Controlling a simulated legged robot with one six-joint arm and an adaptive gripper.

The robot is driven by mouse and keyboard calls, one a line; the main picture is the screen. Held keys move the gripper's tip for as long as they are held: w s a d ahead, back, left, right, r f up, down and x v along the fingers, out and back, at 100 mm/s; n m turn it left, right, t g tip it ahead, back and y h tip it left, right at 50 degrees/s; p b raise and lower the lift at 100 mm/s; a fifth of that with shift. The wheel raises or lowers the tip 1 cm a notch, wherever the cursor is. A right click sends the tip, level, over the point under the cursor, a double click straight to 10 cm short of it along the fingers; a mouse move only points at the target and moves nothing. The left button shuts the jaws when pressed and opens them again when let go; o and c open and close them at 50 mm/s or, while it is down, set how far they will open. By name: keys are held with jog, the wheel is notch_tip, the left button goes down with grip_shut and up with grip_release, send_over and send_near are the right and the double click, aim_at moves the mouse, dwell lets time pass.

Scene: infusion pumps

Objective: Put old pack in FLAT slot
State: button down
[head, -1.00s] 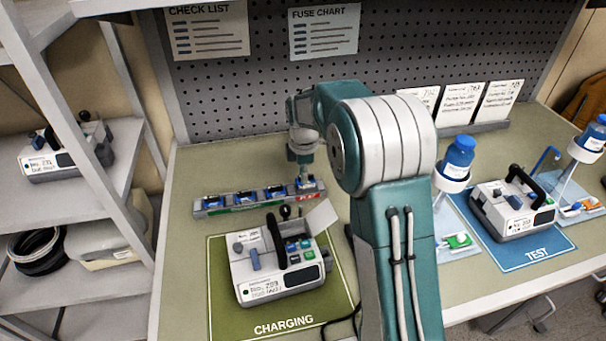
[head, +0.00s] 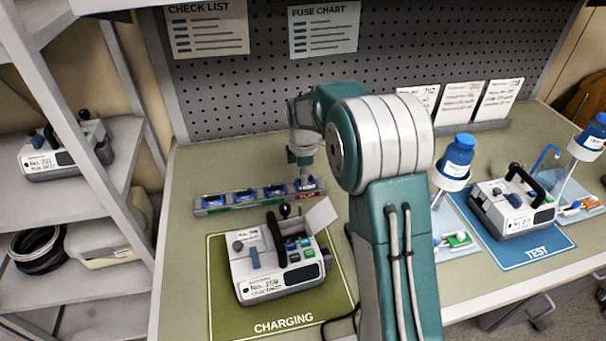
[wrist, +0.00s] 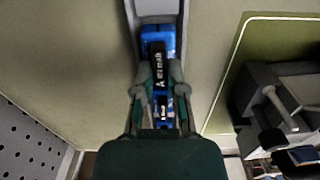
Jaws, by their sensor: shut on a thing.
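My gripper (wrist: 161,78) is shut on a blue pack with a black top (wrist: 160,62), seen between its fingertips in the wrist view. In the head view my gripper (head: 305,180) is at the right end of the grey pack rack (head: 199,209), over the red FLAT slot label (head: 307,194). The held pack (head: 312,183) shows there, partly covered by the gripper. It appears in or just above that slot; its seating depth cannot be told. Several other blue packs (head: 243,196) sit in the slots to the left, by a green strip.
A pump with a raised flap (head: 280,265) stands on the green CHARGING mat (head: 220,315) in front of the rack. Another pump (head: 510,210) stands on the blue TEST mat (head: 510,265) at right. The pegboard (head: 250,100) rises behind. Shelves are at left.

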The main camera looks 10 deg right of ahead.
jog(key=shift+f, duration=0.45)
dwell(0.9)
jog(key=c, duration=0.6)
grip_release()
jog(key=o, duration=0.4)
jog(key=shift+r, duration=3.5)
jog(key=shift+r, duration=0.1)
